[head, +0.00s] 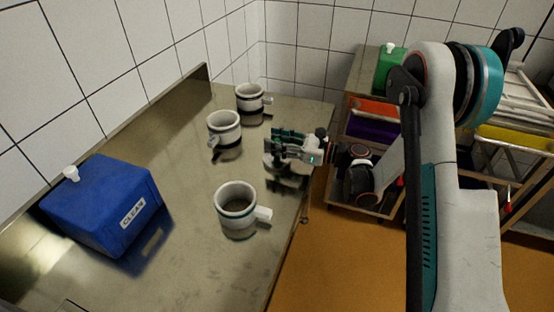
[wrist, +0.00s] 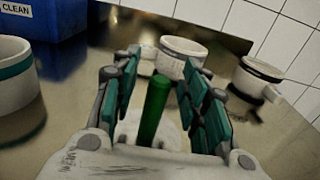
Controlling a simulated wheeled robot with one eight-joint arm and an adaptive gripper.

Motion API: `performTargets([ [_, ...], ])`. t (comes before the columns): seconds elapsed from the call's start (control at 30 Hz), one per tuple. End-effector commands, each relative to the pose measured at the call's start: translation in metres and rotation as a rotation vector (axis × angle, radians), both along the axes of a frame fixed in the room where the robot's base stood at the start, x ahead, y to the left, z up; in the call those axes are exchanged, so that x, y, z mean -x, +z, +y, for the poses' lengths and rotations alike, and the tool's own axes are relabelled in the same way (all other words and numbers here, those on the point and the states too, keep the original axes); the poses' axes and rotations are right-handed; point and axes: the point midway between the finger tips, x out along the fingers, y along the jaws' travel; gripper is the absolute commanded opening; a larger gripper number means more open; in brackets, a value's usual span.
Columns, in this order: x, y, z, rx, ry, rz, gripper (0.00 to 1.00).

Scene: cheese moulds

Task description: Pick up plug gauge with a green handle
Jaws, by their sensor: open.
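The plug gauge shows in the wrist view as an upright green handle (wrist: 152,112) with a pale, rounded body below it. The handle stands between the two fingers of my gripper (wrist: 160,70), with a gap on each side. My gripper (head: 274,143) is open, low over the metal table near its right edge in the head view. There the fingers hide most of the gauge, and only a pale part (head: 271,161) shows beneath them.
Three white moulds with side handles stand on the metal table (head: 170,235): a near one (head: 228,191), a middle one (head: 225,118) and a far one (head: 249,90). A blue box marked CLEAN (head: 95,205) is at the left. Shelved carts stand beyond the right edge.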

Motion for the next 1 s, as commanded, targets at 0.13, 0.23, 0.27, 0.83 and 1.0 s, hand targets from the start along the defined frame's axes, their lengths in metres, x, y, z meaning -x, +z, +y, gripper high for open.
performTargets([
  [0.13,0.000,0.000,0.000,0.000,0.000,0.000,0.23],
  [0.23,0.000,0.000,0.000,0.000,0.000,0.000,0.00],
  [0.27,0.000,0.000,0.000,0.000,0.000,0.000,0.00],
  [0.83,0.000,0.010,-0.001,-0.001,0.000,0.000,0.00],
  [1.0,0.000,0.034,-0.001,-0.001,0.000,0.000,0.00],
])
